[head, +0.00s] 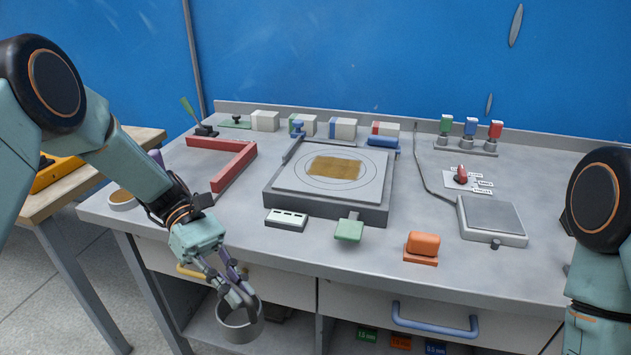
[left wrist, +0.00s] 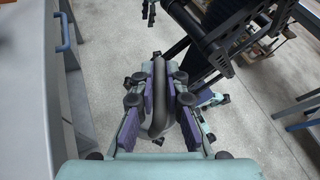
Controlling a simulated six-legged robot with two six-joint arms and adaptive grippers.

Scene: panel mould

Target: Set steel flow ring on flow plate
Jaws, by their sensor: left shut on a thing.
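My left gripper (head: 236,288) is shut on the steel flow ring (head: 241,325), a grey open ring. It holds the ring in front of the bench's front edge, below the top. In the left wrist view the ring (left wrist: 157,110) shows edge-on between the fingers of the gripper (left wrist: 160,85). The flow plate (head: 290,178) is the light grey square plate with circle lines on the darker block at the middle of the bench. A brown-gold square patch lies at its centre. My right arm shows at the right edge; its gripper is out of view.
A red angled bar (head: 231,170) lies left of the plate. A scale (head: 491,217) is at right. Drawers with a blue handle (head: 435,321) are below.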

